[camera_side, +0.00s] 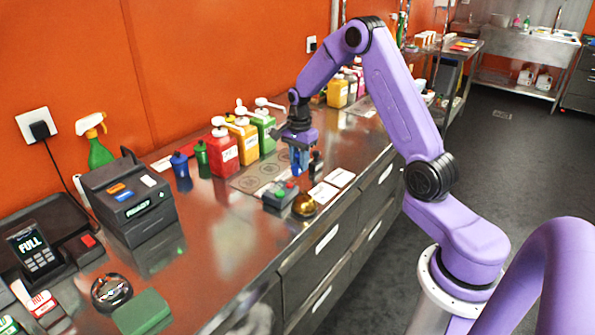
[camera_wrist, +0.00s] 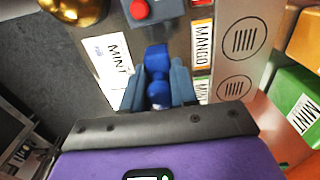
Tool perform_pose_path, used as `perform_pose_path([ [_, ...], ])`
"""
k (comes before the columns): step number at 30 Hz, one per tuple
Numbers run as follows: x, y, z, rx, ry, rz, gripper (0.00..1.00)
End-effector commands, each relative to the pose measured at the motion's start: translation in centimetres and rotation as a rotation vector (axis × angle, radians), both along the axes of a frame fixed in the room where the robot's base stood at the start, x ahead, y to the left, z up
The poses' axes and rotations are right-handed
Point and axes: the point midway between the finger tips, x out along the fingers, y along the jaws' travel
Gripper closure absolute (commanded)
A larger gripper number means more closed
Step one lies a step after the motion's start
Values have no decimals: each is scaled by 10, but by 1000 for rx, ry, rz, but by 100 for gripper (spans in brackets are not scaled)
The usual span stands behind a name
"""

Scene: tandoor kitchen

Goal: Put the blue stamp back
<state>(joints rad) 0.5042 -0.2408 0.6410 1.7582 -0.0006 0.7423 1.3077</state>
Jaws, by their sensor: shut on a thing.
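My gripper (camera_side: 299,168) is over the steel counter (camera_side: 225,240), between the pump bottles and the counter's front edge. It is shut on the blue stamp (camera_wrist: 157,60), which sits between the two grey-blue fingers (camera_wrist: 158,95) in the wrist view. In the side view the stamp is small and partly covered by the fingers. A grey mat (camera_side: 250,184) with printed circles lies beside the gripper, toward the wall. I cannot tell whether the stamp touches anything below.
A box with red and green buttons (camera_side: 280,194) and a gold bell (camera_side: 304,206) stand close by. White cards (camera_side: 322,193) lie near the front edge. Red (camera_side: 222,152), yellow (camera_side: 245,142) and green (camera_side: 263,130) pump bottles line the wall, with small blue (camera_side: 181,172) and green (camera_side: 202,158) items beside them.

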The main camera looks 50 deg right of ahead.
Motion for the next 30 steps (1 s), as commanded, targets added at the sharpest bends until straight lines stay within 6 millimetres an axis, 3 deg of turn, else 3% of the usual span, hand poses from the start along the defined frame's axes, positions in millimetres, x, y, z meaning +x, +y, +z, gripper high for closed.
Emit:
perform_pose_path([
  [5,6,-2,-7,0,0,0,92],
  [13,8,-3,-39,1,3,0,92],
  [27,9,-3,-45,0,1,0,92],
  [28,9,-3,-45,0,0,0,63],
  [30,9,-3,-45,0,0,0,47],
])
